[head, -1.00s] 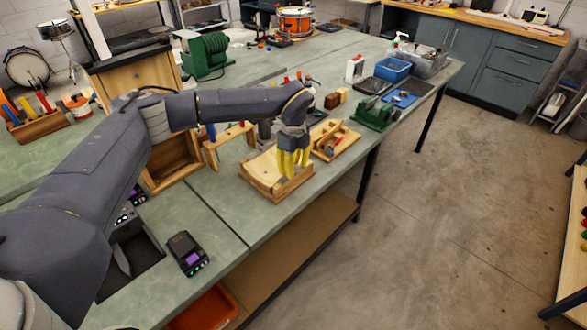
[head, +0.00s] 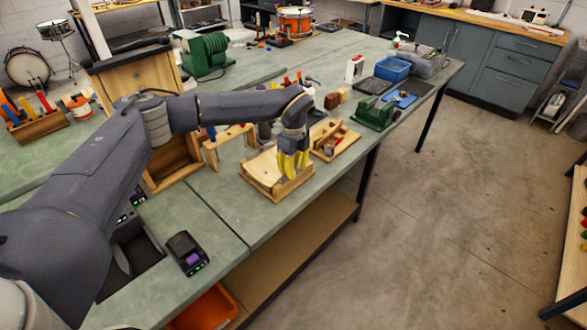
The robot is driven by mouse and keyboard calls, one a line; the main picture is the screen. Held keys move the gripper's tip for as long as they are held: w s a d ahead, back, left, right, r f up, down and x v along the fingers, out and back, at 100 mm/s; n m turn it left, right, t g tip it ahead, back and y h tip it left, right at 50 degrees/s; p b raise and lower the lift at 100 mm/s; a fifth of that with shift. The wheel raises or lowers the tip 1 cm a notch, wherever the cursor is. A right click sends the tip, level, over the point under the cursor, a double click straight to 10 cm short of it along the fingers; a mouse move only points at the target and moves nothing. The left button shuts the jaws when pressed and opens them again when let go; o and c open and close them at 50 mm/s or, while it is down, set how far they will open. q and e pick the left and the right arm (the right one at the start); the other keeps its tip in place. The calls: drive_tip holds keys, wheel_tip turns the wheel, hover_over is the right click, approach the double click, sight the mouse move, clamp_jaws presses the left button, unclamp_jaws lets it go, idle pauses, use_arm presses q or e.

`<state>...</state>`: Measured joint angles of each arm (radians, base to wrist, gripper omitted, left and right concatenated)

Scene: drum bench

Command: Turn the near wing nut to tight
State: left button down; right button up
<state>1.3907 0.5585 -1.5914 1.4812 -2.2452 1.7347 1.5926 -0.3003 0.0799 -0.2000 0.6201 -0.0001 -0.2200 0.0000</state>
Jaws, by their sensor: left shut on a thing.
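My left gripper (head: 291,166), with yellow fingers, points down over the right part of a light wooden fixture (head: 259,178) on the green bench. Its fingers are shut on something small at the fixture. The near wing nut itself cannot be made out; the fingers hide that spot. My right gripper is not in the head view.
A wooden tray with tools (head: 333,141) stands close to the right of the fixture. A small wooden frame (head: 228,145) stands to its left. A green vise-like tool (head: 375,114) and a blue bin (head: 393,69) are farther right. The bench's front edge is close.

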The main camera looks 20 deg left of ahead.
use_arm(q)
drive_tip(key=shift+m, duration=0.5)
drive_tip(key=m, duration=0.4)
drive_tip(key=shift+w+m, duration=0.1)
drive_tip(key=shift+m, duration=0.3)
drive_tip(key=m, duration=0.5)
drive_tip(key=shift+m, duration=0.3)
drive_tip(key=m, duration=1.1)
drive_tip(key=shift+d+m, duration=0.1)
drive_tip(key=shift+m, duration=0.2)
drive_tip(key=m, duration=0.5)
drive_tip(key=shift+m, duration=0.3)
drive_tip(key=m, duration=1)
drive_tip(key=shift+m, duration=0.4)
drive_tip(key=m, duration=0.6)
drive_tip(key=shift+s, duration=0.2)
